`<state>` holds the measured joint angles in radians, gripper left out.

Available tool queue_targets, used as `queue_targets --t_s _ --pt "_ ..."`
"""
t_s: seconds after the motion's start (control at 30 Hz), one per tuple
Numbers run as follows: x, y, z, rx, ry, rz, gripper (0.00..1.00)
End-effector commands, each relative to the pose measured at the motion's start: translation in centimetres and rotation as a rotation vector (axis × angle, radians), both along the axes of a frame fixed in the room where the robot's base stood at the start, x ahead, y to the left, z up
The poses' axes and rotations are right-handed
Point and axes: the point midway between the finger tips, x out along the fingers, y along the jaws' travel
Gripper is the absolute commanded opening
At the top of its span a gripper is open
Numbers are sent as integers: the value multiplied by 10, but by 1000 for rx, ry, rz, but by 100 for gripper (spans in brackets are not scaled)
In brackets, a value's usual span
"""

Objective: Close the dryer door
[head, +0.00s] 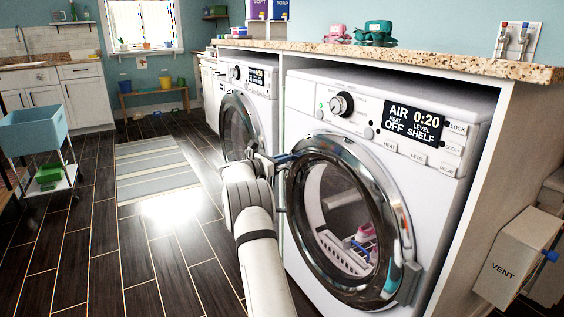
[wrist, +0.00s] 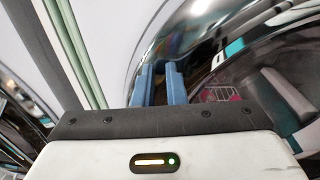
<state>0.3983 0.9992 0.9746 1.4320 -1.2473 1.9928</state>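The dryer (head: 300,95) is the right-hand white machine, its panel reading AIR 0:20, HEAT OFF, LEVEL SHELF. Its round chrome-rimmed door (head: 401,215) has dark glass and a hinge at the lower right. The door lies near the dryer front; I cannot tell if it is latched. Its chrome rim also shows in the wrist view (wrist: 205,35). My gripper (head: 287,158) is at the door's upper left edge. In the wrist view my gripper's blue fingers (wrist: 160,84) are close together with a narrow dark gap, nothing clearly held. Contact with the rim is unclear.
A white rack with a pink item shows through the door glass. A washer (head: 258,105) stands left of the dryer under a granite counter (head: 450,62). A vent box (head: 515,258) is at right. A striped rug (head: 155,175) and open dark floor lie left.

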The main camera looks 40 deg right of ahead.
Motion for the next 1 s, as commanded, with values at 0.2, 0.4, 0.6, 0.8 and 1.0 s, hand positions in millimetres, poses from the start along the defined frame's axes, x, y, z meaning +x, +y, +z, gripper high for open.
queue_targets --t_s 0.2,0.4,0.6,0.8,1.0 --pt "-5 -13 7 -8 -6 -5 0" --pt "-3 -7 7 -10 -8 -1 0" --pt "1 25 2 -12 -6 4 0" --pt "11 78 9 -8 1 11 0" --pt "16 119 6 -8 1 10 0"
